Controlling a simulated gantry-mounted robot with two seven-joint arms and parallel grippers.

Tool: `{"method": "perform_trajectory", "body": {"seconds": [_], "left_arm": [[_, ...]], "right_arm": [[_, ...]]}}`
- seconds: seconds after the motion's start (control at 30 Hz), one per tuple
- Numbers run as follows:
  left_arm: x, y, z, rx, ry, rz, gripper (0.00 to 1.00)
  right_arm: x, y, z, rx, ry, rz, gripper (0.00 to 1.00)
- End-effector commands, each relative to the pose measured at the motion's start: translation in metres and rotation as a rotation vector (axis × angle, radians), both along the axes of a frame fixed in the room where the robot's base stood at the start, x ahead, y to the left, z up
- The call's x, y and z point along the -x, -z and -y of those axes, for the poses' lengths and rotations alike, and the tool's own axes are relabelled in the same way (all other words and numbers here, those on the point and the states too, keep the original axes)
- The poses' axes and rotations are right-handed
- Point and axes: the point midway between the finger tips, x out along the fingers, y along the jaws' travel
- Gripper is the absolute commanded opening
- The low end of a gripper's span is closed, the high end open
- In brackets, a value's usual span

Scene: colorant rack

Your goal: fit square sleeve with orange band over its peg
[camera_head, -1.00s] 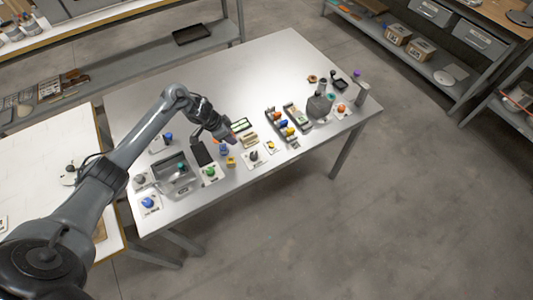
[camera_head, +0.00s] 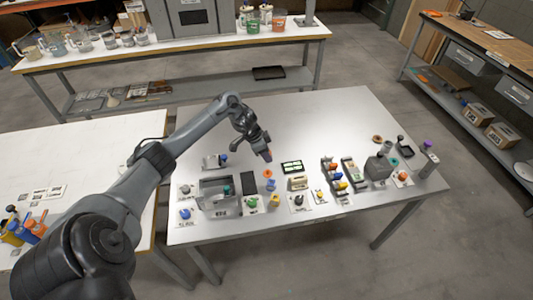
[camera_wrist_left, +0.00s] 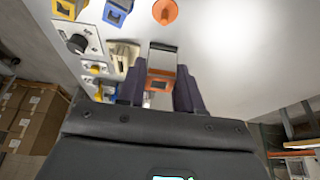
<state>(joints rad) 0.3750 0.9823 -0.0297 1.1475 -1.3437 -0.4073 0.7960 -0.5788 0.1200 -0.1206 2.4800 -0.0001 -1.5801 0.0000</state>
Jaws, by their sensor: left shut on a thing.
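My left gripper (camera_head: 266,156) is above the middle of the table, behind the front row of parts. In the left wrist view its dark fingers (camera_wrist_left: 160,88) are shut on the square sleeve with orange band (camera_wrist_left: 162,56). The sleeve has pale grey walls, and the orange band is at the end between the fingers. In the head view only a small orange-red patch of it shows at the fingertips. It is held clear of the parts around it. I cannot tell which peg is its own. My right gripper is not in view.
Nearby are an orange round part (camera_wrist_left: 165,11), a blue square part (camera_wrist_left: 116,11), a yellow square part (camera_wrist_left: 67,8), a beige block (camera_head: 298,183) and a plate with a black knob (camera_head: 299,200). A grey bin (camera_head: 218,205) stands left. The table's back (camera_head: 320,115) is clear.

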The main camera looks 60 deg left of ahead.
Motion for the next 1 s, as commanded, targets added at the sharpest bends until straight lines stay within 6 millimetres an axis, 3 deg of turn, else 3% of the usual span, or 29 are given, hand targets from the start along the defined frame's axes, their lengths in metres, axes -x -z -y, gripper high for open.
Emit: {"method": "perform_trajectory", "body": {"seconds": [0.17,0.6,1.0], "left_arm": [[0.000,-0.004,0.000,0.001,0.000,-0.001,0.07],[0.000,0.040,0.001,0.001,0.000,0.000,0.07],[0.000,0.057,0.000,0.000,0.000,0.000,0.07]], "right_arm": [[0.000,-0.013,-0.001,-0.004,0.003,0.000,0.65],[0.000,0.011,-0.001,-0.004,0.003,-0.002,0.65],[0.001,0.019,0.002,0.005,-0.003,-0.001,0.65]]}}
